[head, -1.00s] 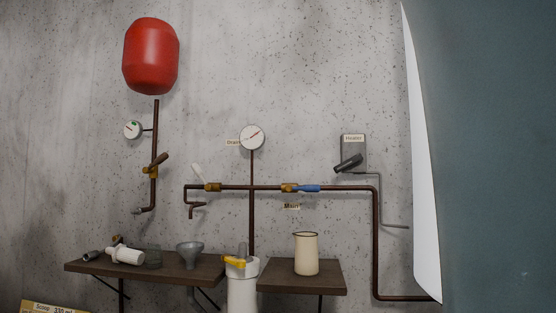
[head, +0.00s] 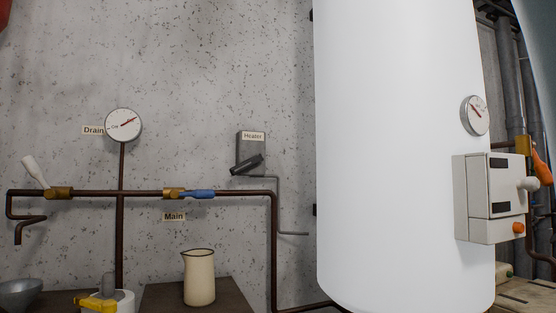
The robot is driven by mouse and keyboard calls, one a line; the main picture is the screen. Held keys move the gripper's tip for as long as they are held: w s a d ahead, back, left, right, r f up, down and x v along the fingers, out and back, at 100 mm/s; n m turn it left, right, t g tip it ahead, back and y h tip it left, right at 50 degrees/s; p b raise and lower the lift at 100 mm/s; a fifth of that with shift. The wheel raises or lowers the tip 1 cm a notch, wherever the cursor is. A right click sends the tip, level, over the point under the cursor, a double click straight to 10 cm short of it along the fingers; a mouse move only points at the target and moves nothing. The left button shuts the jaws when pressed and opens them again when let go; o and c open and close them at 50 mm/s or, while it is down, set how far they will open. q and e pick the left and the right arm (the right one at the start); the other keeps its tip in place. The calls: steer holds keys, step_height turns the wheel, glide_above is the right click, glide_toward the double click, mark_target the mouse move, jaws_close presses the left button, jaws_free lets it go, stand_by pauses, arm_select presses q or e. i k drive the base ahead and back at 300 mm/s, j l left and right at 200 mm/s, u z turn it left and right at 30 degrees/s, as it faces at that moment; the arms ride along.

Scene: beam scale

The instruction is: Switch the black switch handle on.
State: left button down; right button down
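The black switch handle (head: 247,165) is on a grey box (head: 251,148) labelled "Heater" on the concrete wall, left of a tall white tank. The handle slants, with its lower end toward the left. A thin grey conduit runs from the box to the right and down. Neither of my grippers shows in the head view.
The white tank (head: 400,150) fills the right middle, with a gauge (head: 475,116) and a control box (head: 490,198) on it. A brown pipe (head: 235,193) carries a blue-handled valve (head: 197,194) and a white-handled valve (head: 36,172). A cream jug (head: 199,277) stands on a shelf below.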

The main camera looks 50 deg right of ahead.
mark_target(237, 169)
steer(key=i+l+z, duration=0.25)
steer(key=i, duration=0.2)
steer(key=i+z, duration=0.3)
steer(key=i+j, duration=0.05)
steer(key=i, duration=0.05)
